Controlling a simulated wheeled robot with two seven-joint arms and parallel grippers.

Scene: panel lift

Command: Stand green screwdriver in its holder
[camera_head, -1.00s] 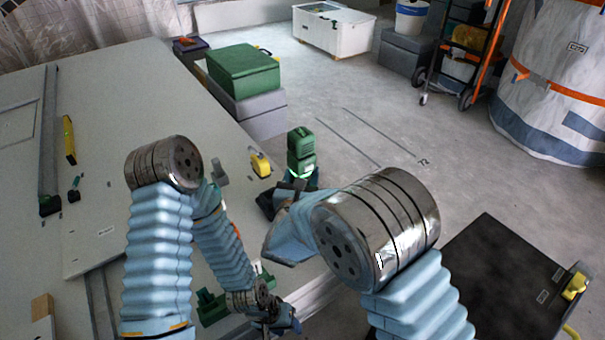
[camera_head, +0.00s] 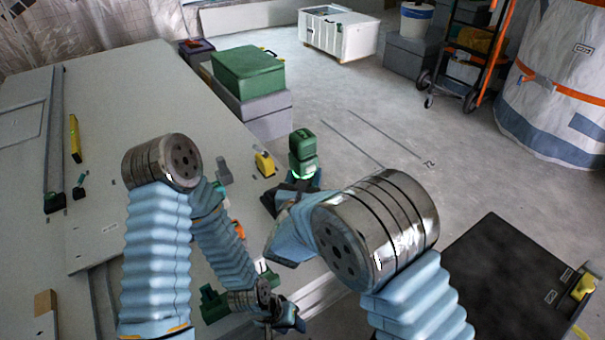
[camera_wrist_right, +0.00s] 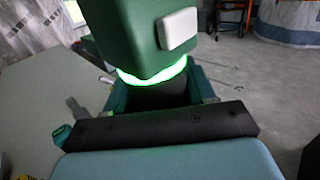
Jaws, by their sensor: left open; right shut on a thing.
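A green power tool with a glowing green ring, apparently the green screwdriver (camera_head: 303,150), is in my right gripper (camera_head: 290,193), upright beyond the table's right edge. In the right wrist view, the screwdriver (camera_wrist_right: 150,35) shows a pale button and the lit ring, with its lower part between the teal fingers (camera_wrist_right: 163,97). A green block, possibly the holder (camera_head: 213,304), sits at the table's near edge, partly hidden by my left arm. My left gripper (camera_head: 286,318) is open beside it, low in the head view; its fingertips are hard to make out.
The pale table (camera_head: 110,110) holds a yellow level (camera_head: 74,138), a small teal-black tool (camera_head: 79,186) and a yellow item (camera_head: 264,163). Green and grey cases (camera_head: 247,74) stand beyond its right edge. A black platform (camera_head: 500,275) is at lower right.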

